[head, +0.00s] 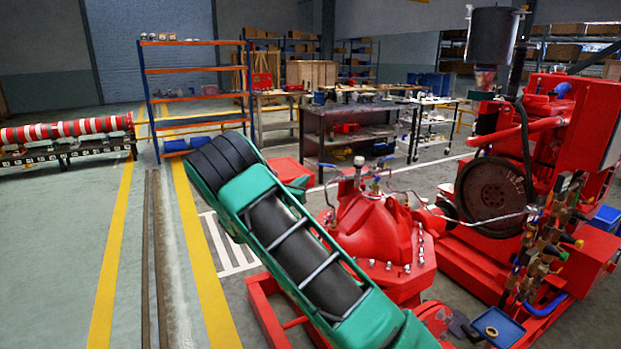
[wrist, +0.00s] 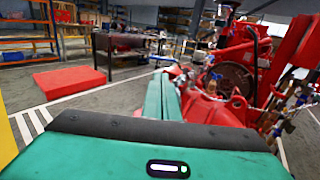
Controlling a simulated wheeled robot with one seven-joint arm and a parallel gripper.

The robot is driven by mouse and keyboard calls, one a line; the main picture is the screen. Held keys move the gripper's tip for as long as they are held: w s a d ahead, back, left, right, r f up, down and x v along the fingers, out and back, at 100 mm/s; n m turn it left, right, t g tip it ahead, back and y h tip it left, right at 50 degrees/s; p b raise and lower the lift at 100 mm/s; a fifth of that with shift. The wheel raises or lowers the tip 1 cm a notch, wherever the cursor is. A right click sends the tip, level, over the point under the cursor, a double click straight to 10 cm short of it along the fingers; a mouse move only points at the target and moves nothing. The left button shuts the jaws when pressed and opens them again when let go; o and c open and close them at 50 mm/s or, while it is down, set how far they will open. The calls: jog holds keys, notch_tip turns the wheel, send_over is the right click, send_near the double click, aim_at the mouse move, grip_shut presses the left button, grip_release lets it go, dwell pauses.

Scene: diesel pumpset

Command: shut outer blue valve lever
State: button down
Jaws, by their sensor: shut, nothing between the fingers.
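The red pump casing (head: 385,235) stands at the centre of the head view, with small fittings and gauges on top. Blue bits also show near the pump top in the wrist view, too small to tell apart. My gripper (wrist: 164,78) has green fingers together in the wrist view, empty. Its fingertips point toward the pump area; I cannot tell how near they are to a lever. My green arm hides part of the pump's left side in the head view.
A valve manifold (head: 545,240) with coloured handles stands at the right, by the red engine and flywheel (head: 490,197). A blue tray (head: 497,328) lies on the floor. A workbench (head: 360,125) and orange shelf (head: 195,95) stand behind.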

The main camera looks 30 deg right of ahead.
aim_at(321, 165)
jog(key=x, duration=1.3)
jog(key=shift+d, duration=0.2)
jog(key=shift+w+d, duration=0.2)
jog(key=shift+w, duration=0.35)
jog(key=shift+w+g, duration=0.15)
jog(key=shift+g, duration=0.15)
jog(key=m+g, duration=0.1)
jog(key=m+g+h, duration=0.1)
jog(key=d+g+h, duration=0.1)
jog(key=shift+w+m, duration=0.35)
jog(key=shift+m, duration=0.05)
jog(key=shift+w+d, duration=0.15)
jog(key=shift+w, duration=0.1)
jog(key=shift+w+d, duration=0.65)
jog(key=shift+d, duration=0.2)
